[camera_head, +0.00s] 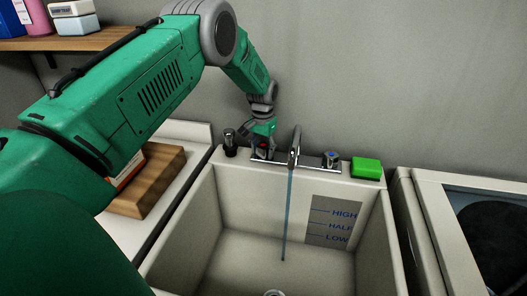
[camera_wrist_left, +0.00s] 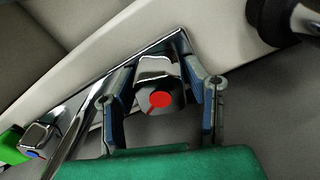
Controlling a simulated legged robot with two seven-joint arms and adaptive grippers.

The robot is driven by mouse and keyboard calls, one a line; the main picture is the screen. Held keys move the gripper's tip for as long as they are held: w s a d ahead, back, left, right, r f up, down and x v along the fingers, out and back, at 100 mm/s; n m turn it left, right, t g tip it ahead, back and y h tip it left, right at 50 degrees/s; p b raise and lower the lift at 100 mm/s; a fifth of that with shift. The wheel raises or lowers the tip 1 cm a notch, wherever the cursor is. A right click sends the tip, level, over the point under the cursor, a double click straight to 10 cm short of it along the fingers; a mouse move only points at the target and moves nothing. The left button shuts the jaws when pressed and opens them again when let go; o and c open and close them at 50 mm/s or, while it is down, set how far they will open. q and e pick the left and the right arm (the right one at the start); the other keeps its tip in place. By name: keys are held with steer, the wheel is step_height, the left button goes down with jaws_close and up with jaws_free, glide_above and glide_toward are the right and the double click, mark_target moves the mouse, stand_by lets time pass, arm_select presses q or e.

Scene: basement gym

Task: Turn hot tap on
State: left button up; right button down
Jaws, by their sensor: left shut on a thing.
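The hot tap handle (camera_wrist_left: 158,72), chrome with a red round cap, sits between the fingers of my left gripper (camera_wrist_left: 160,92) in the left wrist view. In the head view my left gripper (camera_head: 263,146) reaches down over the left end of the chrome tap base and largely hides the handle; a bit of red shows. The gripper is shut on the handle. The curved spout (camera_head: 295,143) stands in the middle, and a thin bluish stream of water (camera_head: 287,215) falls from it into the sink. My right gripper is in neither view.
The blue-marked cold tap (camera_head: 331,156) is right of the spout, with a green sponge-like block (camera_head: 366,168) beyond. A dark fixture (camera_head: 230,143) stands left of my gripper. The deep sink (camera_head: 205,225) is below, with a white appliance (camera_head: 415,215) to the right.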

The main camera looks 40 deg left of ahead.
mark_target(262, 146)
arm_select(q)
steer(key=shift+s, duration=0.1)
steer(key=o, duration=1.2)
steer(key=shift+c, duration=0.2)
steer(key=shift+s+r, duration=0.1)
step_height(262, 146, up, 12)
